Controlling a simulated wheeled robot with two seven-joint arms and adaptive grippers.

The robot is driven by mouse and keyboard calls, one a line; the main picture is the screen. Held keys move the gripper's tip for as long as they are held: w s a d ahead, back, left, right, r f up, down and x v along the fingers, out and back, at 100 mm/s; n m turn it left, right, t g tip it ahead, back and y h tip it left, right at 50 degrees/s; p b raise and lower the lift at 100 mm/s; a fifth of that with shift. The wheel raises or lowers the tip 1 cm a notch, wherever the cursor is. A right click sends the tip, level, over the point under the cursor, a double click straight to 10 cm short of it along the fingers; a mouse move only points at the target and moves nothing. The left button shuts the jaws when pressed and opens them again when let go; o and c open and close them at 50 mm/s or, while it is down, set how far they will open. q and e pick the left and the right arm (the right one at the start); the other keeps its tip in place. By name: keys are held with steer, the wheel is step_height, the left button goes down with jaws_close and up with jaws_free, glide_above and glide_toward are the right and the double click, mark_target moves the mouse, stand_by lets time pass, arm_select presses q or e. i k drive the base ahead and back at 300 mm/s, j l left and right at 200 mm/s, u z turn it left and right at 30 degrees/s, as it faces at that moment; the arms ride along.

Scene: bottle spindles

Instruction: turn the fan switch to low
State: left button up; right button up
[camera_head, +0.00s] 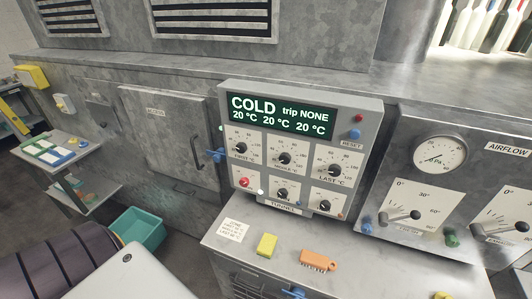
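A grey control panel (301,101) stands in the middle, with a green-lit display reading COLD, trip NONE and 20 °C three times. Its upper row has three large dials: a left dial (241,147), a middle dial (284,158) and a right dial (335,170). The lower row has a red lamp or button (244,182), a small middle knob (282,194) and a small right knob (325,206). The lower labels are too small to read, so I cannot tell which knob is the fan switch or its setting. Neither gripper is in view.
A yellow block (266,244) and an orange brush (317,260) lie on the metal ledge below the panel. A blue handle (215,156) juts out left of it. An airflow gauge (439,152) and levers are at right. A teal bin (139,228) stands lower left.

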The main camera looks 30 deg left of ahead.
mark_target(283, 194)
steer(key=u, duration=0.9)
